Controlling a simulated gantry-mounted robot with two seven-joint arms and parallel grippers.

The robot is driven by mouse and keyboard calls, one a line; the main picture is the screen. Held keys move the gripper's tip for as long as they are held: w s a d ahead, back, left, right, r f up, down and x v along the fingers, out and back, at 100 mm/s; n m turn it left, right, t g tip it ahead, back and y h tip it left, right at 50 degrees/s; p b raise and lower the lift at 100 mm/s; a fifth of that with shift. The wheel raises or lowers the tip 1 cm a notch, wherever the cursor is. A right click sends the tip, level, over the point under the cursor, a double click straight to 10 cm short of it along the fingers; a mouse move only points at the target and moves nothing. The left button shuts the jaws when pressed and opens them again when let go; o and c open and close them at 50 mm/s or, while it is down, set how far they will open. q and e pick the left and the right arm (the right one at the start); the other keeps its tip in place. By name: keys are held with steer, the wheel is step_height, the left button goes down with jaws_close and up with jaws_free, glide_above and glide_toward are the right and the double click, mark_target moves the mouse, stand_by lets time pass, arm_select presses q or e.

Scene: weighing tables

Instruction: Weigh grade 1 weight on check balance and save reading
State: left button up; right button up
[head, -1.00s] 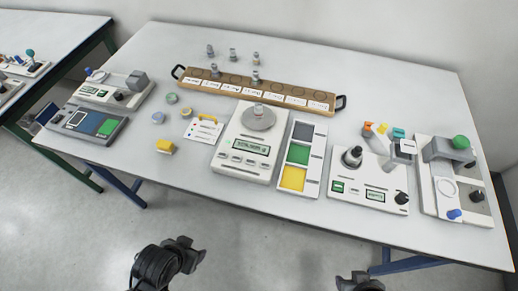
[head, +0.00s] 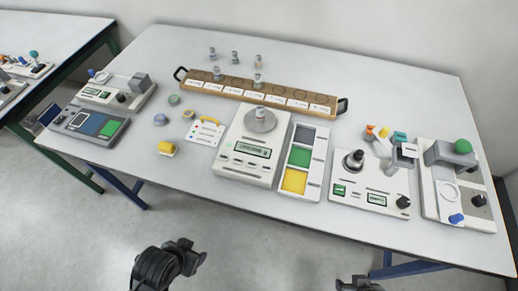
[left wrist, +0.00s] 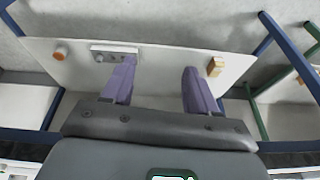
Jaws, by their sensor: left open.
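A white balance (head: 229,165) with a round pan stands mid-table. A small metal weight (head: 260,113) stands upright on its pan. Its green display (head: 252,149) shows digits too small to read. Several similar weights stand on and behind the wooden rack; one is on the rack (head: 257,81) and one behind it (head: 235,57). I cannot tell their grades. My left gripper (head: 190,256) is in front of the table, away from the balance. In the left wrist view it (left wrist: 160,85) is open, with nothing between its fingers. My right gripper (head: 358,284) shows only partly at the bottom edge.
A wooden rack (head: 330,108) with labelled places lies behind the balance. A tray with grey, green and yellow fields (head: 311,177) is right beside it. Other instruments stand at right (head: 344,201), far right (head: 435,211) and left (head: 88,126). The front table strip is mostly clear.

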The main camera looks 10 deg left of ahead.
arm_select(q)
jaws_close()
stand_by(0.3)
stand_by(1.5)
